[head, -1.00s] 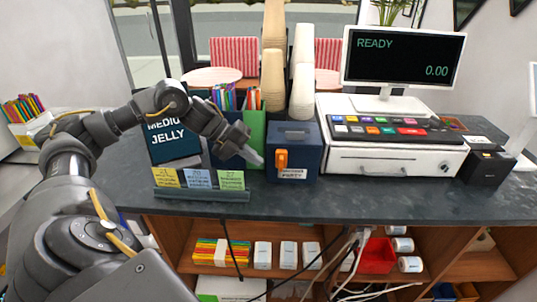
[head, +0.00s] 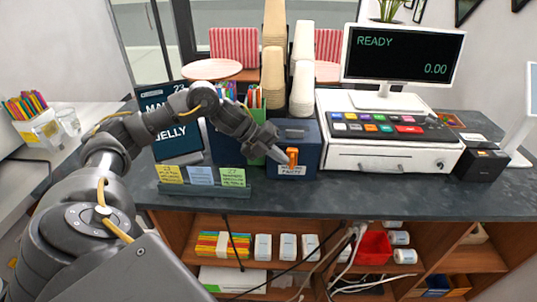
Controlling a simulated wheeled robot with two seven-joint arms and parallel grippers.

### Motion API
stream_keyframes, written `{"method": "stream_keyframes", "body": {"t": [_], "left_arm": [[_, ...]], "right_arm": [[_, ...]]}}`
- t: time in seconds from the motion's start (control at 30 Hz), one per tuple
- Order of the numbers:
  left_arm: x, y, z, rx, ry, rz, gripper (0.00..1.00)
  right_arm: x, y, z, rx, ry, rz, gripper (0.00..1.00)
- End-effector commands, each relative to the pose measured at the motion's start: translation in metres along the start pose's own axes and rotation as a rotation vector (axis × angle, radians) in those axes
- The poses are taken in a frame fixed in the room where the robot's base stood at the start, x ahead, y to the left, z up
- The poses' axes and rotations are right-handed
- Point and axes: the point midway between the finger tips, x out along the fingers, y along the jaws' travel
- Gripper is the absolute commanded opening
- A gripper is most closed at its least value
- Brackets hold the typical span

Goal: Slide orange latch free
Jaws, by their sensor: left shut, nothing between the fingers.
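The orange latch (head: 292,156) is on the front of a dark blue box (head: 308,165) on the counter, above a white label (head: 291,171). My left gripper (head: 283,158) is shut with nothing between its fingers. Its tips are at the left side of the latch and cover a little of its left edge. I cannot tell whether they touch it. My right gripper is not in view.
A card holder (head: 205,193) with several sticky notes stands left of the box. A green folder (head: 256,135) and cup stacks (head: 273,75) are behind. A cash register (head: 385,155) is close on the right. The counter front (head: 340,197) is clear.

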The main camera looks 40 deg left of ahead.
Motion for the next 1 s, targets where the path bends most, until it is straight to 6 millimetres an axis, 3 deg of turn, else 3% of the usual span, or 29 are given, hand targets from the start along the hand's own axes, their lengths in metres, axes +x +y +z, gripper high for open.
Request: {"method": "stream_keyframes", "body": {"t": [0.13, 0.6, 0.83, 1.0], "left_arm": [[0.011, -0.012, 0.0, 0.0, 0.0, -0.001, 0.0], [0.01, -0.008, 0.001, 0.001, 0.002, 0.0, 0.0], [-0.014, 0.015, 0.008, 0.005, 0.004, 0.0, 0.0], [-0.052, 0.012, 0.008, 0.01, 0.003, -0.001, 0.0]], "right_arm": [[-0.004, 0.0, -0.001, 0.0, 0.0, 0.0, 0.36], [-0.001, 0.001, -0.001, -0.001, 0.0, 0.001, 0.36], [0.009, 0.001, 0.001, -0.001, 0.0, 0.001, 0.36], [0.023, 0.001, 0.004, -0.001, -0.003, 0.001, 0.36]]}}
